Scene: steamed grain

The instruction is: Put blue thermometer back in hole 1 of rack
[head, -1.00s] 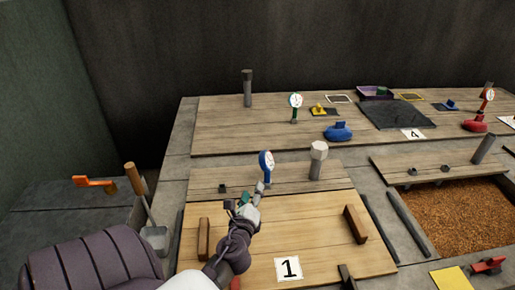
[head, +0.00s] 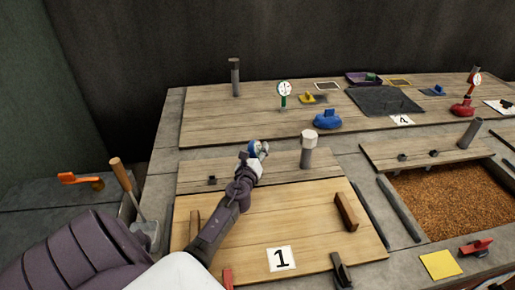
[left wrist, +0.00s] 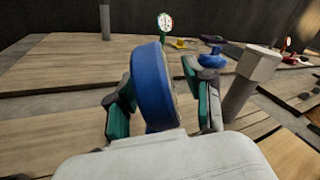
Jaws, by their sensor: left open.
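The blue thermometer (head: 252,147) has a round dial head. It is at the narrow back plank of vat 1, partly hidden by my left gripper (head: 256,152) in the head view. In the left wrist view its blue head (left wrist: 150,85) stands edge-on between the two green-padded fingers of the left gripper (left wrist: 162,92). The fingers are apart on either side of the head. A gap shows on the right; contact on the left is unclear. The thermometer's lower part is hidden. I cannot make out a numbered rack hole. My right gripper is not in view.
A grey post with a pale cap (head: 308,148) stands just right of the thermometer. A green thermometer (head: 284,92) and a blue knob (head: 328,119) are behind. Wooden bars (head: 346,212) lie on the lid marked 1. An open grain vat (head: 450,200) is at right.

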